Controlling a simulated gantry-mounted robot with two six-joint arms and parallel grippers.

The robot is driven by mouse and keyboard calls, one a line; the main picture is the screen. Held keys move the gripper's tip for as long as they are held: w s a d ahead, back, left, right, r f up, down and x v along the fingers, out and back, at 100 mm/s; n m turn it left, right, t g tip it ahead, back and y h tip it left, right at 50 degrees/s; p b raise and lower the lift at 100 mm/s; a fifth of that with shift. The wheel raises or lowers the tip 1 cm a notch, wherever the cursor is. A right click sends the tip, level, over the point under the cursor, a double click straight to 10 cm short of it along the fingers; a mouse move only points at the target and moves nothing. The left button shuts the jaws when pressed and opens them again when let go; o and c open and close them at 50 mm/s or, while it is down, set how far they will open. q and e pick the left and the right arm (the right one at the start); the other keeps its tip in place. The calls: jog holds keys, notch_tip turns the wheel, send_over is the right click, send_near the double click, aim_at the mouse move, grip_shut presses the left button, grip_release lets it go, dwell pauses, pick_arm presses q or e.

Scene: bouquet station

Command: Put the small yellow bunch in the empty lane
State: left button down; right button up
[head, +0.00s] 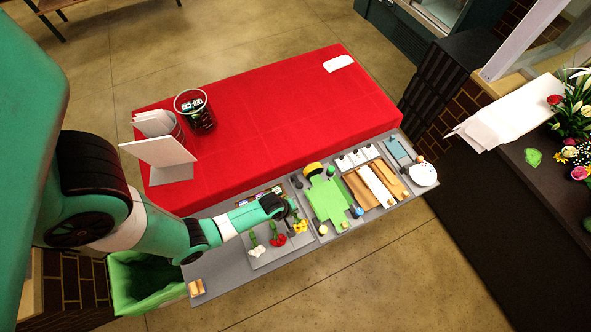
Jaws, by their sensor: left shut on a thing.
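My left gripper (289,207) is over the right part of a grey lane tray (262,261). It is shut on the green stem end of the small yellow bunch (300,227), whose yellow-orange heads point toward the front edge. The fingertips are small and partly hidden by the gripper body. To the left lie a red bunch (277,240) and a white bunch (257,250), stems pointing back. I cannot tell which lane is empty, or whether the yellow bunch touches the tray. My right gripper is not in view.
Right of the tray are a green sheet (327,200), wooden strips (361,189) and a white dish (423,174). Behind are a red-covered table (270,120), a dark glass jar (197,113) and a white card stand (160,157). A green-lined bin (145,283) stands at front left.

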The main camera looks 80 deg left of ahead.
pick_arm(q)
notch_tip(320, 180, down, 6)
jog(key=b, duration=0.5)
jog(key=shift+f+b, duration=0.8)
jog(key=shift+b, duration=0.05)
jog(key=shift+f, duration=0.3)
dwell(0.4)
jog(key=shift+c, duration=1.1)
grip_release()
notch_tip(320, 180, up, 7)
jog(key=p, duration=0.7)
jog(key=shift+r, duration=0.1)
